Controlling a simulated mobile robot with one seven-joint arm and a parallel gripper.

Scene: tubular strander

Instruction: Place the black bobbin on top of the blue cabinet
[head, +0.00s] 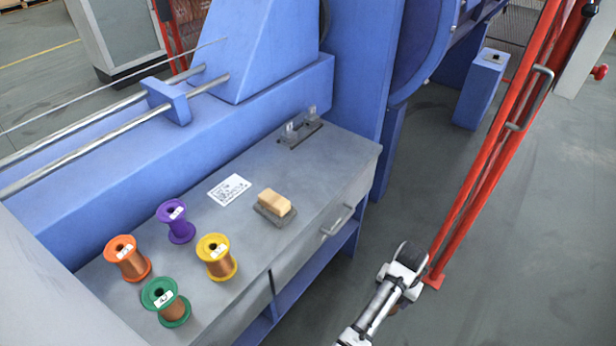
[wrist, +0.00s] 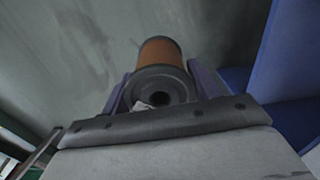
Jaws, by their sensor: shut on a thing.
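The black bobbin (wrist: 160,52), with a dark flange and copper-coloured winding, is between the two fingers of my gripper (wrist: 161,90) in the wrist view. My gripper is shut on it, and the flange with its centre hole faces the camera. In the head view my gripper (head: 407,262) is at the lower right, above the floor and right of the grey bench, with a dark round end of the bobbin (head: 411,253) showing. A blue cabinet (head: 480,92) stands on the floor at the upper right, well apart from my gripper, with a small dark-and-light item on its top.
The grey bench (head: 330,150) carries orange (head: 131,262), purple (head: 177,226), yellow (head: 219,260) and green (head: 168,306) bobbins, plus a wooden block (head: 276,202). A red gate frame (head: 490,150) stands close beside my gripper. Grey floor is free between bench and gate.

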